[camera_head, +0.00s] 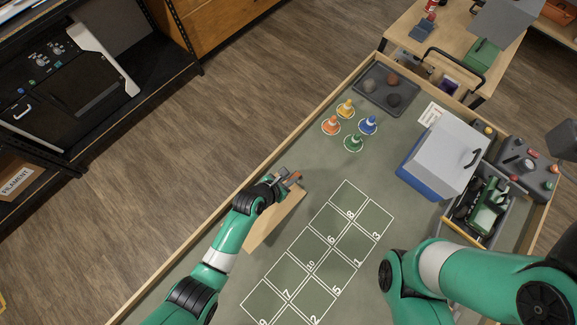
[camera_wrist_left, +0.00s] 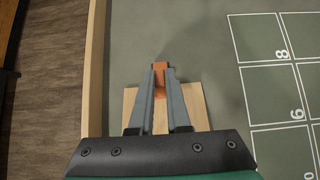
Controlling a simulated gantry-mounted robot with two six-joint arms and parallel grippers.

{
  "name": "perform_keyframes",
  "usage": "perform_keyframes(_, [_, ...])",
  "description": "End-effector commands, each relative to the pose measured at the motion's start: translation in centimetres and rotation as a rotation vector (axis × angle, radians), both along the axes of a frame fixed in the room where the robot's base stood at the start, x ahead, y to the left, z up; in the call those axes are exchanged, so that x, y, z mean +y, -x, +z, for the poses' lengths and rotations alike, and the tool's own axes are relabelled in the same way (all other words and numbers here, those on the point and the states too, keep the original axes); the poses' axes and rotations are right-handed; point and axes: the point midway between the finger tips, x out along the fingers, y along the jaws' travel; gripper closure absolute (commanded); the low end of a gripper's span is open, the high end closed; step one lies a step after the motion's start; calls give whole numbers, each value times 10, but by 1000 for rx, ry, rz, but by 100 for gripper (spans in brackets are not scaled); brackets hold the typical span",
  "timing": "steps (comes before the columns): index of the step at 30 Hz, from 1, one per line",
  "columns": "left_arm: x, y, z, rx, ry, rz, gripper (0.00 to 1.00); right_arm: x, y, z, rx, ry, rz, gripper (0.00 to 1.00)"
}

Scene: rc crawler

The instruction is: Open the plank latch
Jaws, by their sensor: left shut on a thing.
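The light wooden plank (camera_head: 274,220) stands near the left edge of the grey-green table and also shows below my fingers in the left wrist view (camera_wrist_left: 131,103). An orange latch piece (camera_wrist_left: 162,74) is at the plank's far end. My left gripper (camera_wrist_left: 161,69) is closed on this orange piece, with a grey finger on each side. In the head view, my left gripper (camera_head: 289,177) is over the plank's upper end, and its hand hides part of the plank. My right arm shows at the lower right, but its gripper cannot be seen.
A numbered grid (camera_head: 318,262) lies right of the plank. Several small cones, including a green one (camera_head: 353,142), stand beyond it. A grey-and-blue box (camera_head: 440,160) and a bin holding a green vehicle (camera_head: 488,207) are at right. A wooden rim (camera_head: 222,208) borders the table.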

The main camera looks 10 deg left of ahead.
Motion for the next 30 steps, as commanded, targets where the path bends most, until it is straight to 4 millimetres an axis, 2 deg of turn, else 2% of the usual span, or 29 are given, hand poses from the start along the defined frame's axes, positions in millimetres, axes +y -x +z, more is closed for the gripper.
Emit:
perform_keyframes(1, [-2,-3,9,26,-15,0,100,0,0,12,0,0,0,50])
perform_keyframes(6, [-4,-8,9,106,-60,0,100,0,0,19,1,0,0,50])
perform_keyframes(13, [-6,-10,8,167,-94,1,100,0,0,21,1,0,0,50])
perform_keyframes(26, [-6,-11,7,179,-103,1,100,0,0,21,1,0,0,50])
perform_keyframes(27, [-6,-11,7,179,-103,1,84,0,0,21,1,0,0,50])
perform_keyframes(30, [-6,-11,7,179,-102,0,66,0,0,21,1,0,0,50])
